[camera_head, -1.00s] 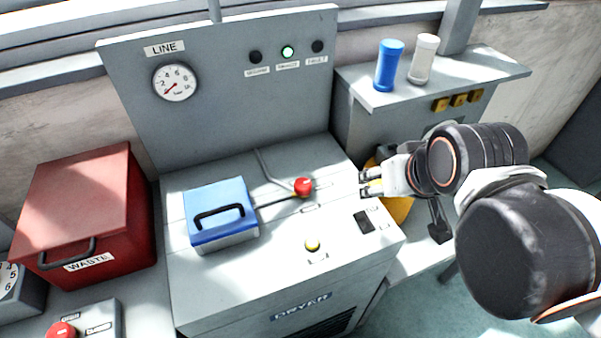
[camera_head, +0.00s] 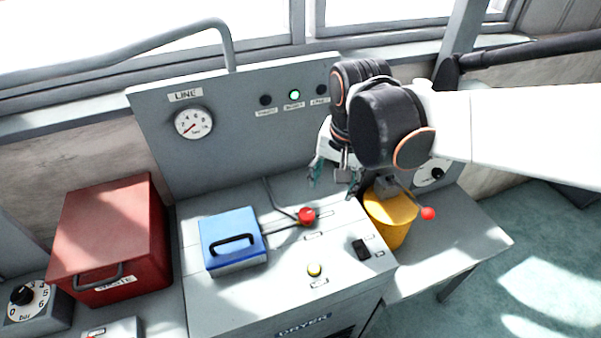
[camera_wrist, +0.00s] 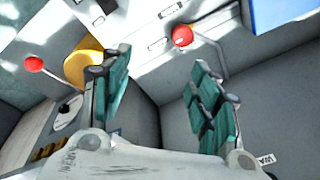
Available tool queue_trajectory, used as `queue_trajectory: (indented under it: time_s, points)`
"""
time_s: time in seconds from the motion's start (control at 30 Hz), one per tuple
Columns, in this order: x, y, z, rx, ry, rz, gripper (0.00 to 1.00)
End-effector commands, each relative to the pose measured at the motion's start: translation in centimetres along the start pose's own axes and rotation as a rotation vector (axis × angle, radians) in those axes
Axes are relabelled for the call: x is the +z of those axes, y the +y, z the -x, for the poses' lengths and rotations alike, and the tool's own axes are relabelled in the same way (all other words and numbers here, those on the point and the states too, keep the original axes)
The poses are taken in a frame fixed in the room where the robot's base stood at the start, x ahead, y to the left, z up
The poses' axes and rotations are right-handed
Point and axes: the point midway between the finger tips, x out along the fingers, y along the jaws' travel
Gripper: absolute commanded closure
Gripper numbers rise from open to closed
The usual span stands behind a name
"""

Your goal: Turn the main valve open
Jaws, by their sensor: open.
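Two red-ball levers show, and I cannot read which one is the main valve. My gripper (camera_head: 333,178) is open and empty above the dryer's back right, apart from both balls. It also shows in the wrist view (camera_wrist: 160,78).
A blue box (camera_head: 232,238) with a black handle sits on the dryer (camera_head: 215,300). A red waste bin (camera_head: 110,235) stands at left. The LINE gauge (camera_head: 193,123) and a lit green lamp (camera_head: 294,95) are on the upright panel. Floor at right is clear.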

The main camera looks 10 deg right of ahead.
Motion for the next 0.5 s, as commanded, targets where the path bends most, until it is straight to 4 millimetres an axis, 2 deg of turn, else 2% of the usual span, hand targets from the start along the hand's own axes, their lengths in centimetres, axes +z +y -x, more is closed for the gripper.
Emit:
queue_trajectory:
  time_s: [0.03, 0.2, 0.37, 0.5]
  points:
    - [-0.5, -1.3, 0.3, 0.017, -0.025, -0.03, 0.44]
    - [-0.8, -4.0, -0.8, 0.084, -0.097, -0.141, 0.44]
    - [-0.7, -5.6, -1.9, 0.13, -0.133, -0.207, 0.44]
    - [0.2, -6.7, -3.2, 0.134, -0.136, -0.212, 0.44]
